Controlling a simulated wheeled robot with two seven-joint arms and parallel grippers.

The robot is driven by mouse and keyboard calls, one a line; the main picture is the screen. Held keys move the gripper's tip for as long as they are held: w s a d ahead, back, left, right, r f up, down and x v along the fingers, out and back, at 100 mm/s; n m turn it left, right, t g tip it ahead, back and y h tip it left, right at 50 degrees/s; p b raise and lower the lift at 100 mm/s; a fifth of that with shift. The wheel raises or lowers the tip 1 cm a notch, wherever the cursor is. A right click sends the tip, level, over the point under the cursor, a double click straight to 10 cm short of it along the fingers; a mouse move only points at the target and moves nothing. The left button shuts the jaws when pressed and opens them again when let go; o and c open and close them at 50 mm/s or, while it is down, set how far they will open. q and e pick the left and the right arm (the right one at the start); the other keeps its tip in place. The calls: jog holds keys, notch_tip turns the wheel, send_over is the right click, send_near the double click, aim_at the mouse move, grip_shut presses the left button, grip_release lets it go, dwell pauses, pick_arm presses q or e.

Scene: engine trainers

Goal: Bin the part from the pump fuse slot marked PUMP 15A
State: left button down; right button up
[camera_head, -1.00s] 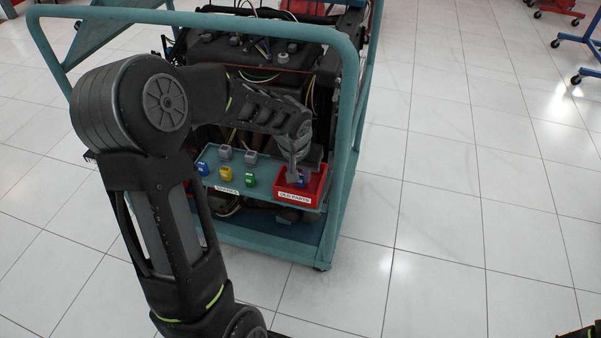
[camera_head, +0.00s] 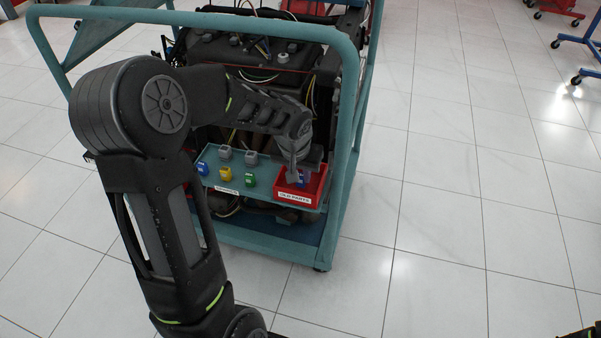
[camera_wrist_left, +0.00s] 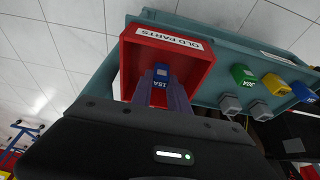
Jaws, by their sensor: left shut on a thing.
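A blue fuse marked 15A (camera_wrist_left: 161,74) is held between the fingers of my left gripper (camera_wrist_left: 160,92). In the head view my left gripper (camera_head: 292,177) points down at the red bin labelled OLD PARTS (camera_head: 314,190), and a bit of the blue fuse (camera_head: 303,175) shows beside the fingers. In the left wrist view the fuse is over the opening of the red bin (camera_wrist_left: 200,61). I cannot tell how far it is from the bin's floor. The PUMP 15A slot is not visible.
The bin stands at the right end of a teal shelf (camera_head: 270,196) on the engine trainer's frame (camera_head: 345,150). Left of it are a green fuse (camera_head: 250,180), a yellow fuse (camera_head: 226,174), another blue fuse (camera_head: 203,168) and two grey blocks (camera_head: 251,157).

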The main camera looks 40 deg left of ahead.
pick_arm(q)
jog(key=shift+f+b, duration=0.35)
dwell(0.3)
jog(key=c, duration=1.2)
grip_release()
jog(key=shift+r+p, duration=2.5)
jog(key=shift+r, duration=1.05)
jog(key=shift+f, duration=0.1)
